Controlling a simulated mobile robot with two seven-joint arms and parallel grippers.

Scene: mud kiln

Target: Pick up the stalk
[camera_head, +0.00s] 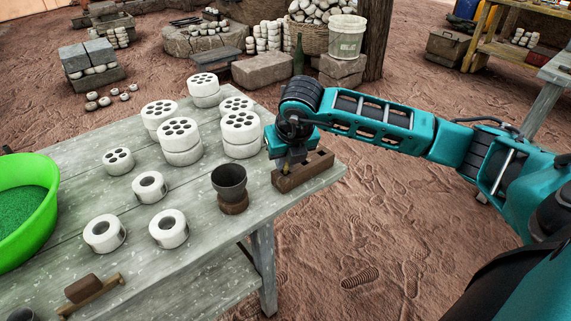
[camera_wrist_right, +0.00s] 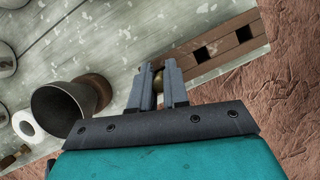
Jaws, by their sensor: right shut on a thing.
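My right gripper (camera_head: 284,168) is at the left end of a brown wooden block (camera_head: 312,171) on the table's right edge. In the right wrist view, its two fingers (camera_wrist_right: 159,84) are close together, shut on a small brass-coloured rounded piece (camera_wrist_right: 158,81), which I take to be the stalk. Only a little of it shows between the fingers. The wooden block (camera_wrist_right: 222,46) has square holes along its top. I cannot tell whether the stalk's lower end is inside the block or clear of it. My left gripper is not in view.
A dark cup on a brown base (camera_head: 230,184) stands just left of the gripper. White stacked cylinders with holes (camera_head: 241,135) and white rings (camera_head: 168,228) stand on the grey table (camera_head: 205,262). A green basin (camera_head: 38,205) is at the left. Sandy ground lies right of the table.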

